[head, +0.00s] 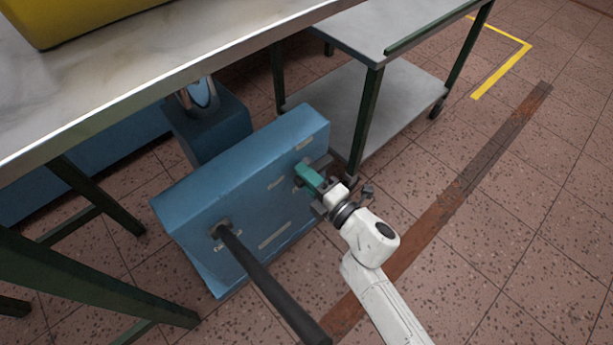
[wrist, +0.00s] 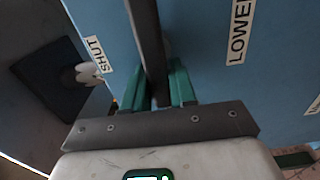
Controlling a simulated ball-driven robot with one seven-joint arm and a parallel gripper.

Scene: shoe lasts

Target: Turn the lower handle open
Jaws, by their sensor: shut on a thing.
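A blue box (head: 245,195) stands low on the floor with a panel that carries small pale labels. My gripper (head: 308,177), with green fingers, is at the panel's right part in the head view. In the wrist view the gripper (wrist: 158,82) is shut on a dark bar, the lower handle (wrist: 147,40), which passes between the fingers. A LOWER label (wrist: 240,32) is to the right of the bar and a SHUT label (wrist: 98,55) to its left. In the head view the lower handle is mostly hidden by my gripper.
A second, long dark bar (head: 262,278) sticks out from the panel's left part toward the camera. A pale-topped table (head: 110,95) overhangs at upper left. A green-framed trolley (head: 405,95) stands just behind the box's right end. The tiled floor (head: 520,200) is open at right.

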